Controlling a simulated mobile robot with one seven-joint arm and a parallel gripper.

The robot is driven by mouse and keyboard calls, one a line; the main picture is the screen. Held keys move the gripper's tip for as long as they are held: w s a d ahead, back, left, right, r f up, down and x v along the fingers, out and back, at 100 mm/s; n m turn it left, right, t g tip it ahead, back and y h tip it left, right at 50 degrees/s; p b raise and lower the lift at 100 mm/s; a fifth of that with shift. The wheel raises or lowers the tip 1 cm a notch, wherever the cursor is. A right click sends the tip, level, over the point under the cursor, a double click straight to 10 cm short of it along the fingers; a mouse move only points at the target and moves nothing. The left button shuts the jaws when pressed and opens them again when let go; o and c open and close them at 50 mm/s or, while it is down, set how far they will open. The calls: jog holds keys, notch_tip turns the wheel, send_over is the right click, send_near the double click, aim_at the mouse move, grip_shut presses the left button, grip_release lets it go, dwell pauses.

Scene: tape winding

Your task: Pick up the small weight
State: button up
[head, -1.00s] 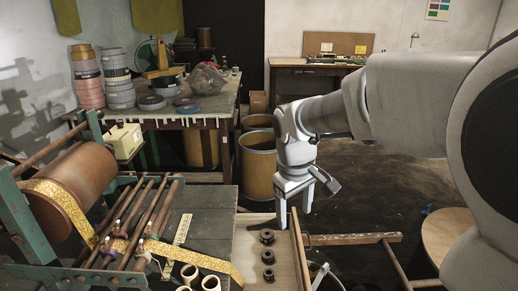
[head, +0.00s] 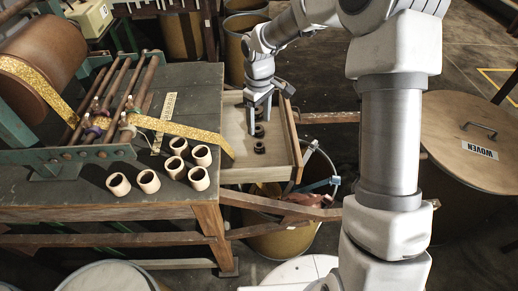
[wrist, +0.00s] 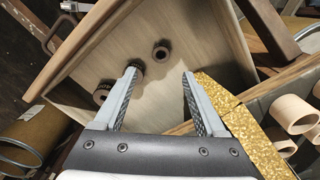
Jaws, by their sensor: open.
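Three dark, ring-shaped weights stand in a row in a pale wooden drawer (head: 235,172). The front weight (head: 260,147) shows clear in the head view; the ones behind it are partly covered by my gripper (head: 260,125). In the wrist view one weight (wrist: 161,53) lies clear beyond the space between the fingertips and looks smallest. Another is partly hidden by the left finger, and a larger-looking one (wrist: 102,92) sits left of that finger. My gripper (wrist: 159,73) is open, pointing down over the drawer, with nothing between its fingers.
A gold ribbon (head: 190,131) runs over the bench to the drawer's left edge. Several pale hollow cores (head: 148,181) stand on the bench. A bucket (head: 320,160) stands right of the drawer, and a round lid marked WOVEN (head: 480,130) further right.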

aim_at(259, 147)
notch_tip(259, 147, down, 9)
jog(key=shift+s+f+b, duration=0.15)
jog(key=shift+b, duration=1.1)
grip_shut()
